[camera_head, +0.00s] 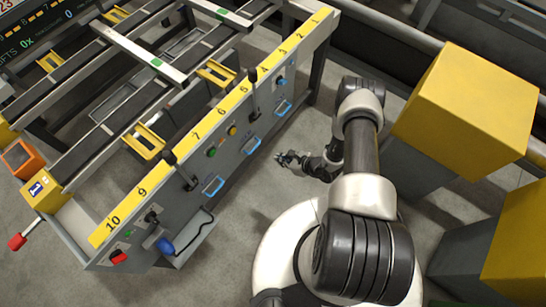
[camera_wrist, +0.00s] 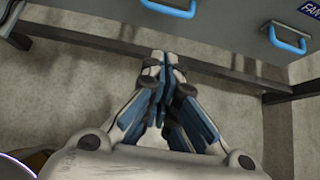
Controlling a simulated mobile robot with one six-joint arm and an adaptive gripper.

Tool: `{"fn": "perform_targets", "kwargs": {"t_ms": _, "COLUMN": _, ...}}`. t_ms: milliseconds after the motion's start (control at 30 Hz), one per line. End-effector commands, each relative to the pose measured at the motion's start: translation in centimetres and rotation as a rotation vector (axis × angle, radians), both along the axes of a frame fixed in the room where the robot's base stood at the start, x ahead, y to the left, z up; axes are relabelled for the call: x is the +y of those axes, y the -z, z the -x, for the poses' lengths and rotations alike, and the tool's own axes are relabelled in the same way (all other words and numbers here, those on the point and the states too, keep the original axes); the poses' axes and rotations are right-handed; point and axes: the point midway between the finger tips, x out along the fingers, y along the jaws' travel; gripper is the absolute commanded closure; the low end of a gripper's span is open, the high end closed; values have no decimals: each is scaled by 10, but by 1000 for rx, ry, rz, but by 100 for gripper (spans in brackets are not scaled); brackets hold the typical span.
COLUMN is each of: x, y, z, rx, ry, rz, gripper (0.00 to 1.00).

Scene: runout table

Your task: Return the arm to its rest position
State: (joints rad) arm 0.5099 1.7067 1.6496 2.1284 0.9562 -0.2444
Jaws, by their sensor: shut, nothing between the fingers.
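My gripper (camera_head: 281,157) is at the end of my arm, low beside the front panel of the runout table (camera_head: 226,130) in the head view. A gap of bare floor shows between the fingertips and the panel. In the wrist view my gripper (camera_wrist: 160,58) has its blue-padded fingers together at the tips, shut and empty. It points toward the lower edge of the table's panel, with concrete floor beneath. My arm reaches up from my round white base and bends down to the gripper.
Blue drawer handles (camera_head: 252,146) stick out from the panel near my gripper. A yellow box (camera_head: 468,105) stands close to the right of my arm, and another yellow block (camera_head: 519,245) is at lower right. A dark table beam (camera_wrist: 225,75) crosses the wrist view.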

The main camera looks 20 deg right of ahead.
Motion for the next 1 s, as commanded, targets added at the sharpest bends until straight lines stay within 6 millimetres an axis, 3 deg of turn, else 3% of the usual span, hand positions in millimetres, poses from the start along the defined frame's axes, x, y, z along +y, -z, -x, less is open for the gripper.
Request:
{"fn": "perform_targets", "kwargs": {"t_ms": 100, "x": -8, "y": -12, "z": 11, "rx": 1, "ry": 2, "rz": 0, "gripper": 100}}
{"fn": "perform_targets", "kwargs": {"t_ms": 300, "x": -12, "y": -17, "z": 17, "rx": 1, "ry": 1, "rz": 0, "gripper": 100}}
{"fn": "perform_targets", "kwargs": {"t_ms": 500, "x": -12, "y": -18, "z": 16, "rx": -1, "ry": -2, "rz": 1, "gripper": 100}}
{"fn": "perform_targets", "kwargs": {"t_ms": 600, "x": -12, "y": -32, "z": 6, "rx": -22, "ry": -34, "rz": 6, "gripper": 100}}
{"fn": "perform_targets", "kwargs": {"t_ms": 667, "x": -10, "y": -51, "z": -6, "rx": -50, "ry": -78, "rz": 13, "gripper": 100}}
{"fn": "perform_targets", "kwargs": {"t_ms": 767, "x": -3, "y": -101, "z": -32, "rx": -120, "ry": -198, "rz": 35, "gripper": 100}}
{"fn": "perform_targets", "kwargs": {"t_ms": 900, "x": 17, "y": -186, "z": -58, "rx": -227, "ry": -413, "rz": 79, "gripper": 100}}
{"fn": "perform_targets", "kwargs": {"t_ms": 1000, "x": 35, "y": -245, "z": -64, "rx": -294, "ry": -570, "rz": 121, "gripper": 100}}
